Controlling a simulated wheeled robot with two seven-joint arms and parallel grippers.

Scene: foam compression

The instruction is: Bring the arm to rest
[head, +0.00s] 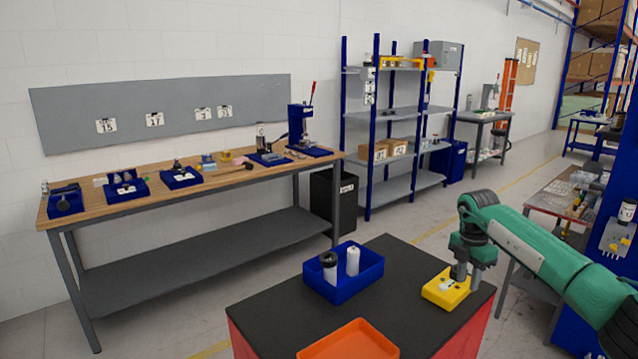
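My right arm, green with grey joints, reaches in from the right. Its gripper (467,279) points down at the yellow block (446,290) on the black-topped table (405,317). The two grey fingers show a small gap with nothing visible between them. They are at the block's right rear side; I cannot tell whether they touch it. The block has pale and dark marks on top. My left gripper is not in view.
A blue bin (357,283) with a black-topped white cylinder (329,267) and a white bottle (352,260) stands left of the block. An orange tray (350,343) lies at the front. A wooden workbench (225,182) and shelves (398,112) stand behind.

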